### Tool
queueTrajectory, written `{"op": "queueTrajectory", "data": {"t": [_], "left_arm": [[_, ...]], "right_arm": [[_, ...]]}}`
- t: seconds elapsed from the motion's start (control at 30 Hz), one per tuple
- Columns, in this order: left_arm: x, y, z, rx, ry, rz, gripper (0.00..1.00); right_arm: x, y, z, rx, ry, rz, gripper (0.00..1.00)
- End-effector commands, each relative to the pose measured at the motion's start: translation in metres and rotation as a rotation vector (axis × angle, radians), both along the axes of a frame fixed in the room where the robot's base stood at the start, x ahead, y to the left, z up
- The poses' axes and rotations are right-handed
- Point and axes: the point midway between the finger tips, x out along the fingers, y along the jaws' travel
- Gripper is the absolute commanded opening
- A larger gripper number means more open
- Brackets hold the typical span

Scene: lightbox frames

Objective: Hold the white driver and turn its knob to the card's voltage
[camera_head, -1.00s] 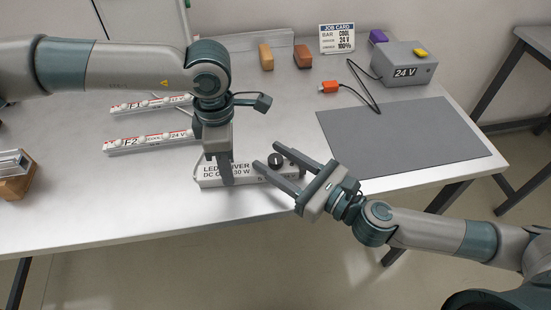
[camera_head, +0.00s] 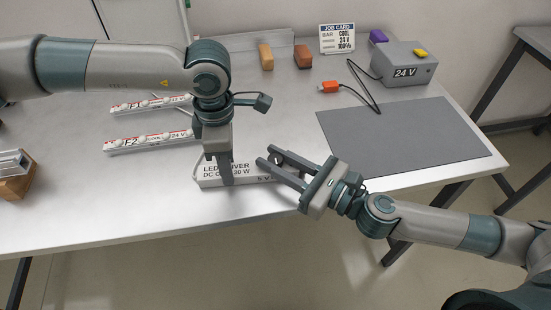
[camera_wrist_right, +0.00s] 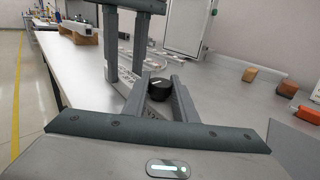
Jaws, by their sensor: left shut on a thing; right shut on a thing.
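The white driver (camera_head: 208,182) lies on the table, its label partly covered; "5 V" shows beside my left finger. My left gripper (camera_head: 227,180) points down and is shut on the driver. My right gripper (camera_head: 268,157) reaches in from the right, shut on the black knob (camera_wrist_right: 160,91). In the right wrist view the knob sits between its fingers, with a pale mark on top; I cannot read its setting. In the head view the fingers mostly hide the knob. The job card (camera_head: 337,39) at the back reads COOL, 24 V, 100%.
Two white LED bars (camera_head: 150,142) lie left of the driver. A grey box (camera_head: 405,63) marked 24 V stands at the back right with a cable to an orange plug (camera_head: 328,87). A dark mat (camera_head: 405,140) lies on the right. Small blocks (camera_head: 266,57) stand at the back.

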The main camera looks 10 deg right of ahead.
Motion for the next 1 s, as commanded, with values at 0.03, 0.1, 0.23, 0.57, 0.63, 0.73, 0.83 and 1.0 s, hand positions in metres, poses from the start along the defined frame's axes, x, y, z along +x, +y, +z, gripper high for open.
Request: {"op": "queueTrajectory", "data": {"t": [0.03,0.1,0.23,0.57,0.63,0.73,0.83,1.0], "left_arm": [[-0.0003,-0.0005,0.0000,-0.001,0.001,-0.001,0.04],[-0.0003,-0.0006,0.0000,-0.001,0.001,-0.001,0.04],[-0.0005,-0.0007,-0.0001,-0.001,0.001,-0.001,0.04],[-0.0008,-0.0008,-0.0002,-0.002,0.001,-0.002,0.04],[-0.0009,-0.0009,-0.0002,-0.002,0.001,-0.002,0.04],[-0.0009,-0.0010,-0.0002,-0.002,0.001,-0.003,0.04],[-0.0010,-0.0011,-0.0002,-0.002,0.001,-0.003,0.04],[-0.0010,-0.0012,-0.0002,-0.002,0.001,-0.003,0.04]], "right_arm": [[0.0009,-0.0006,0.0007,-0.001,-0.003,0.021,0.03],[0.0011,-0.0010,0.0005,-0.003,-0.003,0.056,0.03],[0.0010,-0.0006,0.0005,-0.001,-0.002,0.133,0.03],[0.0008,0.0001,0.0008,0.001,-0.002,0.333,0.03],[0.0006,0.0005,0.0013,0.001,-0.001,0.367,0.03],[0.0004,0.0005,0.0012,0.000,-0.003,0.407,0.03],[0.0001,0.0002,0.0008,0.000,-0.001,0.434,0.03],[-0.0006,0.0001,0.0010,0.000,0.000,0.456,0.03]]}}
